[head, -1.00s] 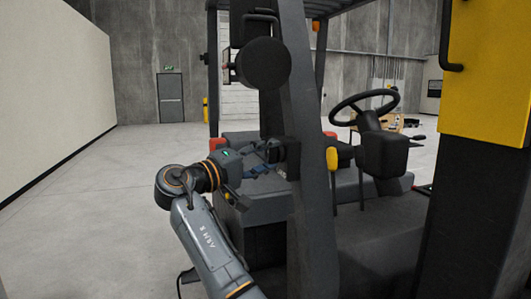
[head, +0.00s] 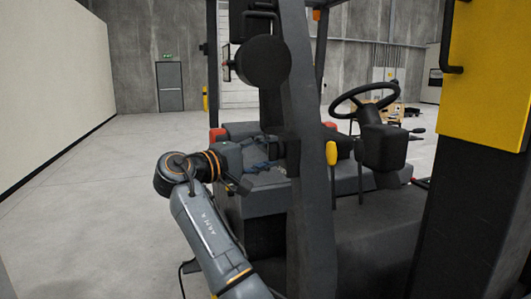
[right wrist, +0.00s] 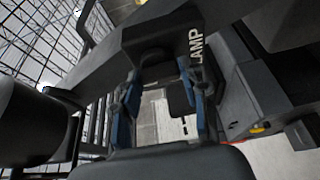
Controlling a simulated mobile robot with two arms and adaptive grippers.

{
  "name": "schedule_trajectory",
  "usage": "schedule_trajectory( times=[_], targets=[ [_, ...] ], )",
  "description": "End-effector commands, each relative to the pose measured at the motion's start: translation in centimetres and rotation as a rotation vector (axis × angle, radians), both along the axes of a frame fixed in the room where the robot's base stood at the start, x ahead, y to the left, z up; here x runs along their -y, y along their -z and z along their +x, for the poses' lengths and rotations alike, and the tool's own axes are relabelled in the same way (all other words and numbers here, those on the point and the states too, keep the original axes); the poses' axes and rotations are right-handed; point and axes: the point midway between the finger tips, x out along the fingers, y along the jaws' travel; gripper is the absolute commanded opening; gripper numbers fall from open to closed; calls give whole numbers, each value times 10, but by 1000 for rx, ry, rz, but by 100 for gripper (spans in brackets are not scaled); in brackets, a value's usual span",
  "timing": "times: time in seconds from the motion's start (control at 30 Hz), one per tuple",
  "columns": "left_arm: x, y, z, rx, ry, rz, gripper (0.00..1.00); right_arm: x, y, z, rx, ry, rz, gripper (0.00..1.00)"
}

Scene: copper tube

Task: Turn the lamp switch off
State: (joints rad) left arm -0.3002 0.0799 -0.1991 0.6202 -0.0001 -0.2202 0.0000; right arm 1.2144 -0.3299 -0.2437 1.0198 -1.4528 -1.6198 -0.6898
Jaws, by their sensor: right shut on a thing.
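A dark housing marked LAMP (right wrist: 196,48) lies across the top of the right wrist view. A dark switch block (right wrist: 157,58) sticks out of it between the fingertips. My right gripper (right wrist: 158,80) has its two blue-padded fingers on either side of this block and is shut on it. In the head view, my right gripper (head: 268,158) reaches to the dark post of the forklift, and the post partly hides the fingers. The switch itself cannot be made out there. Whether it stands on or off cannot be told. My left gripper is not in view.
The forklift's dark post (head: 309,150) stands close to my right arm. A steering wheel (head: 362,100) and a seat (head: 262,190) are behind it. A yellow panel (head: 490,75) is at the right. Open concrete floor (head: 95,220) lies to the left.

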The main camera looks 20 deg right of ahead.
Motion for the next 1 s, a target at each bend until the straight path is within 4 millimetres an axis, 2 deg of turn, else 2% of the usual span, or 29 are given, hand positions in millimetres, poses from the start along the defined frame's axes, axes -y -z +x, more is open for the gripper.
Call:
schedule_trajectory(
  times=[0.03,0.13,0.67,0.77,1.0],
  targets=[
    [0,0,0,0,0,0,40,1,-1,0,-2,2,-2,45],
    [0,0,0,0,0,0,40,1,0,0,-1,2,-2,66],
    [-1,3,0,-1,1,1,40,0,2,0,14,1,0,66],
    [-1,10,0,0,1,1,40,0,4,0,63,1,1,66],
    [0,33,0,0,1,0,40,1,7,0,312,2,9,66]
  ],
)
